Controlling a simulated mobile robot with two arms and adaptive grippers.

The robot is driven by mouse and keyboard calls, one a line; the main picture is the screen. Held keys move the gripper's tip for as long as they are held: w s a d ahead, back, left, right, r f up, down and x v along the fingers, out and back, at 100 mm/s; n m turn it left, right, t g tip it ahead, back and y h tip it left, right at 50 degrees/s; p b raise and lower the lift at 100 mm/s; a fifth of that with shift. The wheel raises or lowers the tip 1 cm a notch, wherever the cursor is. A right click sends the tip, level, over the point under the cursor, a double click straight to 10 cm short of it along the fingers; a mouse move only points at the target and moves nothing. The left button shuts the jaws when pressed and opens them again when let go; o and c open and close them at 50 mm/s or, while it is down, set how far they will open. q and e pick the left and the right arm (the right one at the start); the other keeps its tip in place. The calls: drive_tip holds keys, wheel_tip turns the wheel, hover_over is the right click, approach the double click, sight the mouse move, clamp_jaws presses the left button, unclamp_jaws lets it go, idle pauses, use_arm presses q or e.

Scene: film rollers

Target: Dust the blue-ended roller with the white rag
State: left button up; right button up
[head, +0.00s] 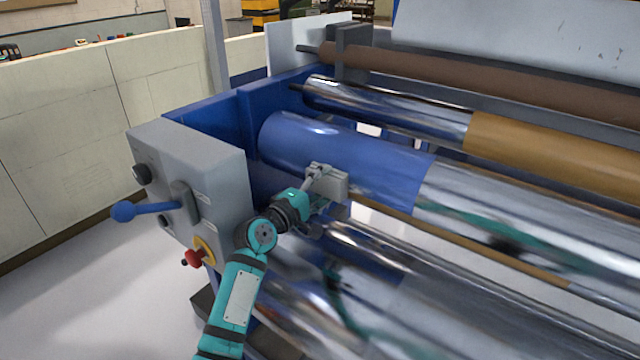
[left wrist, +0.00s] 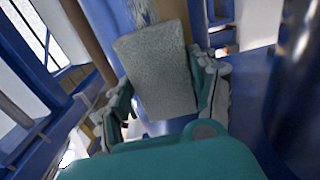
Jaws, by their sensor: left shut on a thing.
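The blue-ended roller (head: 345,150) lies across the machine, its blue end at the left and its shiny metal part running to the right. My left gripper (head: 322,192) is at the lower front side of the blue end. It is shut on the white rag (head: 330,182), which looks like a pale grey, thick pad. In the left wrist view the rag (left wrist: 158,70) sits between the two fingers, with blue surface behind it. The rag overlaps the blue end in the head view; I cannot tell whether they touch. My right gripper is not in view.
A grey control box (head: 195,180) with a blue-knobbed lever (head: 125,211) and a red button (head: 192,258) stands left of my arm. A thinner roller with a tan section (head: 560,150) and a brown roller (head: 480,80) lie behind. More shiny rollers (head: 450,310) lie below.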

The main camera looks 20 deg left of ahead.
sight(336, 191)
use_arm(q)
drive_tip(key=shift+s+d+r+p, duration=0.1)
drive_tip(key=shift+s+d+p, duration=0.2)
drive_tip(key=shift+d+p, duration=0.3)
drive_tip(key=shift+s+d+r+p, duration=0.1)
drive_tip(key=shift+s+d+p, duration=0.25)
drive_tip(key=shift+d, duration=0.45)
drive_tip(key=shift+s+d+f, duration=0.1)
drive_tip(key=shift+d+f, duration=0.05)
drive_tip(key=shift+d, duration=0.15)
drive_tip(key=shift+s+d+p, duration=0.15)
drive_tip(key=shift+d+p, duration=0.45)
drive_tip(key=shift+d, duration=0.1)
drive_tip(key=shift+s+d+p, duration=0.35)
drive_tip(key=shift+d+p, duration=0.15)
drive_tip(key=shift+d, duration=0.5)
drive_tip(key=shift+s+d+p, duration=0.3)
drive_tip(key=shift+d+p, duration=0.15)
drive_tip(key=shift+d, duration=0.55)
drive_tip(key=shift+s+d+p, duration=0.35)
drive_tip(key=shift+d+p, duration=0.15)
drive_tip(key=shift+d, duration=0.5)
drive_tip(key=shift+s, duration=0.1)
